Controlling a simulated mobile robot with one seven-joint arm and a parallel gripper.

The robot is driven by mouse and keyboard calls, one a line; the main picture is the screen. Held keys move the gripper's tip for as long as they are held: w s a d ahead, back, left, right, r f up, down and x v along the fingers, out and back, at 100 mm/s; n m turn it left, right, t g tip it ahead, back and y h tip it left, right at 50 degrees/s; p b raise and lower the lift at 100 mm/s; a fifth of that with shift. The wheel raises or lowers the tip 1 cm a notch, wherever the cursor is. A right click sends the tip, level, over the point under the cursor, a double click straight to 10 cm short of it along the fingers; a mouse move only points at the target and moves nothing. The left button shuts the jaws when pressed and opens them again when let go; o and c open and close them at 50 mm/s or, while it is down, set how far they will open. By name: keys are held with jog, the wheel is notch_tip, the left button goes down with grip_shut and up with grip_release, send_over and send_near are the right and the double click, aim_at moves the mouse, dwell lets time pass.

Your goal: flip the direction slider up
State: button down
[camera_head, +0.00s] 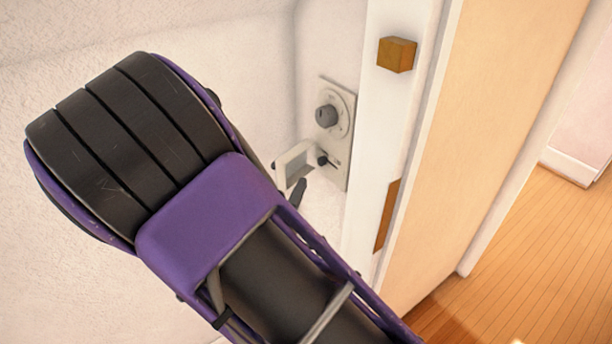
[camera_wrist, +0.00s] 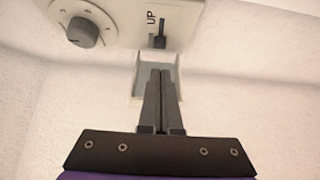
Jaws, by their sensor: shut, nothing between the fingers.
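A pale control panel (camera_head: 340,135) is fixed to the wall and carries a round grey knob (camera_head: 327,116). In the wrist view the panel's direction slider (camera_wrist: 158,41) is a small dark tab in a vertical slot. The printed word UP stands beside the slot. The knob (camera_wrist: 84,31) is to the slider's left there. My gripper (camera_wrist: 160,72) is shut and empty, its dark fingers together. In the wrist view its tips appear just below the panel and slider, apart from the slider in the picture. In the head view my arm hides most of my gripper.
A pale bracket-like shape (camera_head: 292,158) shows beside the panel in the head view. A white door frame (camera_head: 385,110) with a brown block (camera_head: 397,54) stands close on the panel's right. Wooden floor (camera_head: 530,265) lies open at the right.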

aim_at(322, 161)
jog(key=x, duration=0.9)
jog(key=shift+w+d+b, duration=0.1)
jog(key=shift+b, duration=0.2)
